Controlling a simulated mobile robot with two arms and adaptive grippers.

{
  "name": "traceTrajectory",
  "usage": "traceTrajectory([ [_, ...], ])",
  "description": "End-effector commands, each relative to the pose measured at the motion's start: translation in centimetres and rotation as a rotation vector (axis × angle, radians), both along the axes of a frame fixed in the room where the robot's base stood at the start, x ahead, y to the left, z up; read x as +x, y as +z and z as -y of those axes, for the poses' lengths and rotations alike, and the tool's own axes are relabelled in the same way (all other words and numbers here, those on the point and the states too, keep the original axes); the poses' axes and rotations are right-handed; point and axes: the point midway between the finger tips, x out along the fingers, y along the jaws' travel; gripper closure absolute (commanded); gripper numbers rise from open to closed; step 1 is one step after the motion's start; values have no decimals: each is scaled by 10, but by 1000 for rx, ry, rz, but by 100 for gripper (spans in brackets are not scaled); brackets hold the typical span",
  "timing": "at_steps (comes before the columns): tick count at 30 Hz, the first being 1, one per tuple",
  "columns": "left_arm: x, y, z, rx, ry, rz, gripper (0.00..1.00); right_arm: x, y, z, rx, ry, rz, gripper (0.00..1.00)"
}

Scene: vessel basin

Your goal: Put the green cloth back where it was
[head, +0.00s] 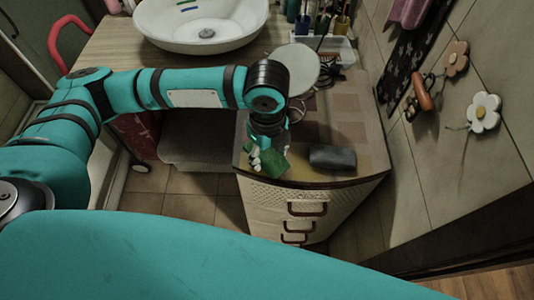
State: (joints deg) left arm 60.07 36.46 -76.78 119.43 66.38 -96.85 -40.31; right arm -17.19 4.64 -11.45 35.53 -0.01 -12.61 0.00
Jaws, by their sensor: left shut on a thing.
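The green cloth (273,161) is at the left front part of the drawer cabinet's top (350,125). My left gripper (261,152) points down over the cabinet and is shut on the green cloth. The fingers are small and partly hidden by the wrist and the cloth. I cannot tell whether the cloth touches the top. My right gripper is not in view.
A dark grey block-like object (333,157) lies right of the cloth. A round mirror (292,68) stands behind my wrist. A white basin (201,22) and a tray with bottles (330,48) are farther back. The tiled wall with flower hooks (484,112) bounds the right.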

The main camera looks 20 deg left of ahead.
Motion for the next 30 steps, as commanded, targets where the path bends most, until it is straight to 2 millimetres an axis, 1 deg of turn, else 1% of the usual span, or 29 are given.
traceTrajectory([
  [2, 8, 0, -3, 1, 4, 0, 76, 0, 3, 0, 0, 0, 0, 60],
  [3, 10, -3, -4, 2, 3, -2, 76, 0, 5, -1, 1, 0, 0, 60],
  [6, 8, -20, -4, 2, 2, -4, 76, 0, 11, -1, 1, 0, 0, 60],
  [10, 8, -34, -3, 0, 1, -1, 76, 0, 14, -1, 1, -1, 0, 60],
  [21, 9, -39, -3, 0, 1, 0, 76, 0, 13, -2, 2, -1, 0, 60],
  [22, 9, -39, -3, 0, 1, 0, 46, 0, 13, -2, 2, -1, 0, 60],
  [26, 9, -38, -3, 0, 1, 0, 29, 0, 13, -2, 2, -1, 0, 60],
  [27, 9, -38, -3, 0, 1, 0, 27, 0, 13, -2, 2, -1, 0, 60],
  [30, 9, -38, -3, 0, 1, 0, 27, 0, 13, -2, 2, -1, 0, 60],
])
